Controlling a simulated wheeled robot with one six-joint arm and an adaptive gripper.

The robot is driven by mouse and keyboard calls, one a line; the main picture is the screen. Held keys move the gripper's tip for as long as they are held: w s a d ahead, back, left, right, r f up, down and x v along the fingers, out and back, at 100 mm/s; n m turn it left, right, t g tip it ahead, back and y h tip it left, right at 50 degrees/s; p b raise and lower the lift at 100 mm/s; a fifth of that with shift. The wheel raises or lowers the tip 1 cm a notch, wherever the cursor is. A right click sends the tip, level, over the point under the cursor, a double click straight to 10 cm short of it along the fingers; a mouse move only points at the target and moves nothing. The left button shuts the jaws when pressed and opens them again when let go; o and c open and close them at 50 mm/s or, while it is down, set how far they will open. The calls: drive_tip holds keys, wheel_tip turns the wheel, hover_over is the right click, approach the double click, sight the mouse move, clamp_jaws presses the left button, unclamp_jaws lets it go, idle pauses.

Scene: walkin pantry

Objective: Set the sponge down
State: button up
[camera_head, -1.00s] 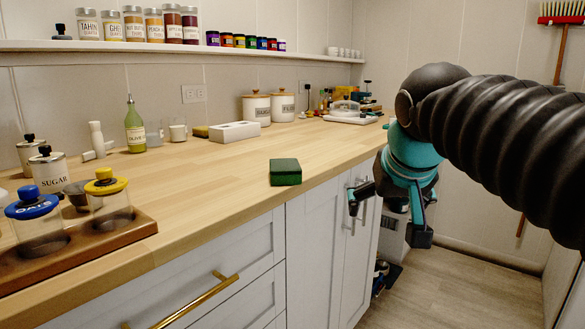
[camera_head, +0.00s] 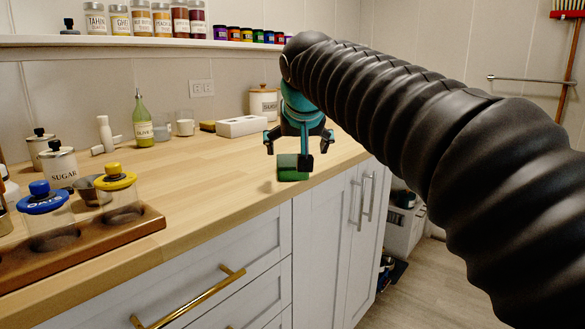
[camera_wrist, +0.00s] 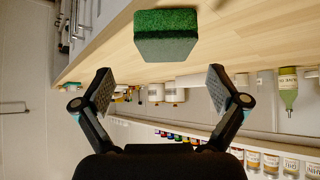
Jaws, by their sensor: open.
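The green sponge (camera_head: 290,174) lies on the wooden counter (camera_head: 225,175) near its front edge. My gripper (camera_head: 297,147) is open and empty, behind and partly in front of the sponge's upper side in the head view. In the wrist view, whose picture is upside down, the sponge (camera_wrist: 166,40) shows beyond the two spread fingertips (camera_wrist: 160,76), with a gap between. Neither finger visibly touches it there.
A wooden tray (camera_head: 135,230) with lidded jars stands at the left front. A white block-shaped holder (camera_head: 241,126), a canister (camera_head: 263,104) and an oil bottle (camera_head: 141,125) stand along the wall. The counter left of the sponge is clear.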

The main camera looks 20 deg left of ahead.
sight(292, 160)
drive_tip(key=shift+a+x, duration=0.15)
drive_tip(key=shift+x, duration=1.45)
drive_tip(key=shift+a+x, duration=0.2)
drive_tip(key=shift+x, duration=1.4)
drive_tip(key=shift+s, duration=0.15)
drive_tip(key=c, duration=0.9)
drive_tip(key=shift+o, duration=0.2)
